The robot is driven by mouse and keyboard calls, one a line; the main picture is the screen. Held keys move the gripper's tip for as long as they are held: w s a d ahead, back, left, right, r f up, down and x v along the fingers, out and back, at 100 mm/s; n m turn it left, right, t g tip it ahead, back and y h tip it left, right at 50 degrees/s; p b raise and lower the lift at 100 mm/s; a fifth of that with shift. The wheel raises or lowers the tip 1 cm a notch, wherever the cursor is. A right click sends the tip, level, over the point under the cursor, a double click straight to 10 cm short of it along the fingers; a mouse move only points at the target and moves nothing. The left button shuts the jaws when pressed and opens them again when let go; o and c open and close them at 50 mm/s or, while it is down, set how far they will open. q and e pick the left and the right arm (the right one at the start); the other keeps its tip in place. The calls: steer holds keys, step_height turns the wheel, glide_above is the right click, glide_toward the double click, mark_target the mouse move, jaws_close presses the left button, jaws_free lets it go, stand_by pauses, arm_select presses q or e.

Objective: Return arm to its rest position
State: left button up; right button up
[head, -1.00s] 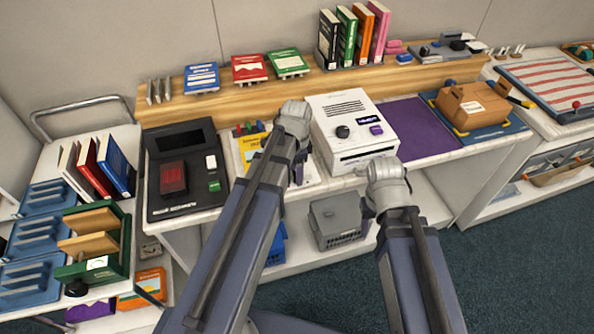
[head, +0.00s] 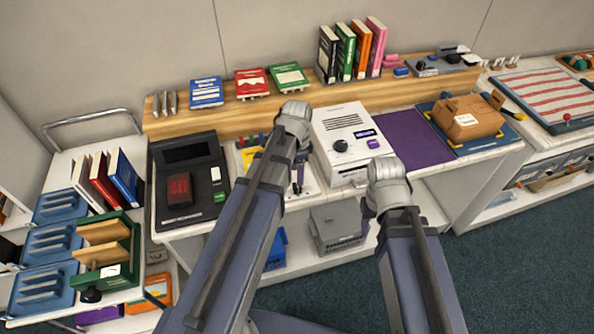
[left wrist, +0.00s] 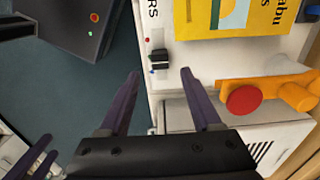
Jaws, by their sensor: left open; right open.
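My left arm (head: 240,210) reaches up from the bottom over the counter. Its gripper (head: 299,186) is mostly hidden behind the wrist, in front of the white machine (head: 346,140). In the left wrist view the two dark fingers of the left gripper (left wrist: 160,76) are spread with nothing between them, near a small black switch (left wrist: 159,60) on a white panel.
A black device (head: 187,185) with a red window stands left on the counter. A purple mat (head: 413,138) and a brown box (head: 467,118) lie right. A grey crate (head: 337,228) sits on the shelf below. A book cart (head: 65,160) stands at left. Teal floor is free at lower right.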

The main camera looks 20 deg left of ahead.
arm_select(q)
steer(key=shift+r+p, duration=0.4)
steer(key=shift+r, duration=0.45)
arm_select(e)
steer(key=shift+r, duration=0.85)
arm_select(q)
steer(key=shift+f, duration=0.1)
steer(key=shift+s+d, duration=0.2)
steer(key=shift+d, duration=0.1)
steer(key=s+d+n+y, duration=0.1)
steer(key=s+d+n, duration=0.6)
steer(key=s+d, duration=0.5)
steer(key=shift+d, duration=0.15)
